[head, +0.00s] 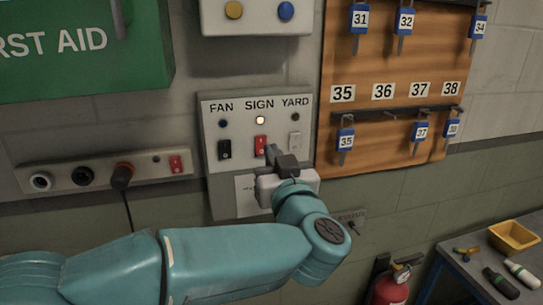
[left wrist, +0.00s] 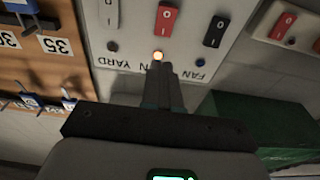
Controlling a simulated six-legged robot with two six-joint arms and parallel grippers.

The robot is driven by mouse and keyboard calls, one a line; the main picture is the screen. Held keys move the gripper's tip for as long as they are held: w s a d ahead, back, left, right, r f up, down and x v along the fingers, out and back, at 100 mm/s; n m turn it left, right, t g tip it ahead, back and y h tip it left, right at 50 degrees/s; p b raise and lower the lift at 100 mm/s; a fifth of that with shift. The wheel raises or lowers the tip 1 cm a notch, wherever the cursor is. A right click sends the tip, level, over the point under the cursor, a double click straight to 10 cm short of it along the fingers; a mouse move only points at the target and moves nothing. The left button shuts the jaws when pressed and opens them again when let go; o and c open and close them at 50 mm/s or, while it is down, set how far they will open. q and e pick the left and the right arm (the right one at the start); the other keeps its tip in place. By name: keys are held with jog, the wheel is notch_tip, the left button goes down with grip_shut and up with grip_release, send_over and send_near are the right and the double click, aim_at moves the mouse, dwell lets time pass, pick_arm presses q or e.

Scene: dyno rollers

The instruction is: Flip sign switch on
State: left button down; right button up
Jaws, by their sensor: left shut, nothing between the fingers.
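The switch panel (head: 212,165) on the wall carries three rocker switches labelled FAN, SIGN and YARD. The red SIGN switch (head: 260,145) is in the middle, and the round lamp (head: 260,120) above it glows. It also shows red in the left wrist view (left wrist: 167,19), upside down, with its lit lamp (left wrist: 158,57). The FAN switch (head: 224,149) is black and the YARD switch (head: 295,141) is pale; their lamps are dark. My left gripper (head: 271,152) is shut and empty, its fingertips just by the SIGN switch's lower right; I cannot tell whether they touch. My right gripper is out of view.
A socket strip (head: 60,180) with a plugged-in cord is at left, below a green first aid box (head: 90,50). A wooden key board (head: 390,85) with hanging keys is at right. A fire extinguisher (head: 391,287) and a table (head: 470,270) stand lower right.

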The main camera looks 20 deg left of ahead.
pick_arm(q)
jog(key=s+d+r+b, duration=0.1)
jog(key=s+d, duration=0.3)
jog(key=s, duration=0.2)
jog(key=shift+s, duration=0.1)
